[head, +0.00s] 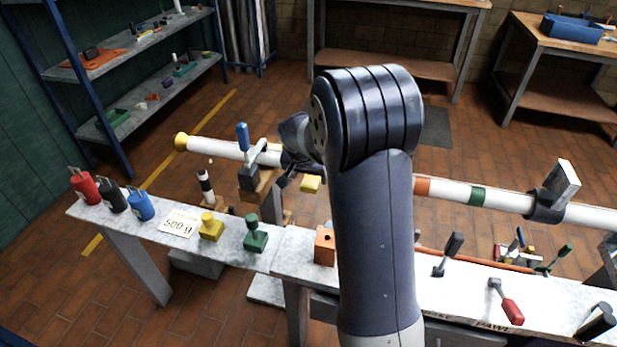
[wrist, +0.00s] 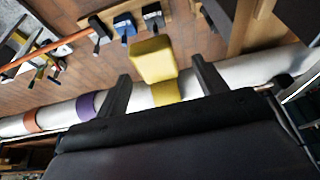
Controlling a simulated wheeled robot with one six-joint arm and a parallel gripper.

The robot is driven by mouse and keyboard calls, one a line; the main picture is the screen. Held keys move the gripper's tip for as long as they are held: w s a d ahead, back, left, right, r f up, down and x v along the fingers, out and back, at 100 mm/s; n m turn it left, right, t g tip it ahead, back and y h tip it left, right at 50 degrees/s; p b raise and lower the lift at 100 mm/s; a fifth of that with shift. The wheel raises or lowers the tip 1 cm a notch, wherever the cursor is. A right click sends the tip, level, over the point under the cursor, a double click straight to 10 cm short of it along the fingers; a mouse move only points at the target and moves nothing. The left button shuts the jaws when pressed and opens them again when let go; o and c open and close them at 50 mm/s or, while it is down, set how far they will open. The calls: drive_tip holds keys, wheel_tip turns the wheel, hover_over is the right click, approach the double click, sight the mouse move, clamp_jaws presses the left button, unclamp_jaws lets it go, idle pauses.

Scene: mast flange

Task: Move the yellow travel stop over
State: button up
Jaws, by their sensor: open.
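The yellow travel stop, a block on a narrower stem, shows in the wrist view (wrist: 153,60) against the white mast tube (wrist: 60,113). In the head view a yellow block (head: 311,184), apparently the same stop, shows just below the tube (head: 218,148), left of my arm. My gripper (wrist: 160,70) is open, with one dark finger on each side of the stop's stem and a gap visible on both sides. In the head view my gripper (head: 287,180) is largely hidden by my arm. Whether the stop touches the palm cannot be told.
A similar yellow piece (head: 211,228) and a green one (head: 256,236) stand on the bench (head: 268,263) beside an orange block (head: 325,247). A blue-handled clamp (head: 243,140) stands by the tube left of my gripper. Lever handles lie on the bench at right.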

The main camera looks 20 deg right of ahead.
drive_tip(key=v, duration=0.8)
drive_tip(key=shift+a+r+p, duration=0.2)
drive_tip(key=shift+r+p, duration=0.1)
drive_tip(key=shift+p, duration=0.15)
drive_tip(key=shift+s+f, duration=0.1)
drive_tip(key=b+x, duration=0.1)
drive_tip(key=x, duration=1)
drive_tip(key=shift+d, duration=0.15)
drive_tip(key=shift+s+d, duration=0.2)
drive_tip(key=shift+d, duration=0.15)
